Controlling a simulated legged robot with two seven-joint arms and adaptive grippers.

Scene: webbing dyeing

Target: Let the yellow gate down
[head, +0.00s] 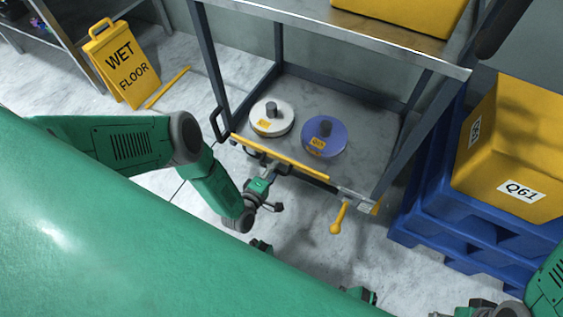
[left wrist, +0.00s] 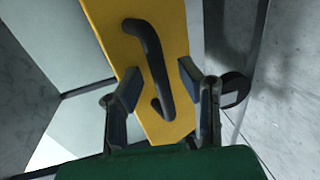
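The yellow gate (head: 285,157) is a narrow bar along the front edge of the cart's lower shelf. In the left wrist view the gate (left wrist: 108,20) is a yellow panel with a black curved handle (left wrist: 150,60). My left gripper (head: 272,178) is at the gate's front side. Its fingers (left wrist: 158,84) are apart, with the handle between them in the picture; I see no clear contact. A yellow lever (head: 339,216) hangs at the gate's right end. My right gripper (head: 470,308) is partly cut off at the bottom right, its fingers unclear.
A white disc (head: 283,124) and a blue disc (head: 338,136) lie on the lower shelf (head: 365,110) behind the gate. A blue pallet (head: 440,215) with a yellow box (head: 520,150) stands right. A wet floor sign (head: 118,65) stands left.

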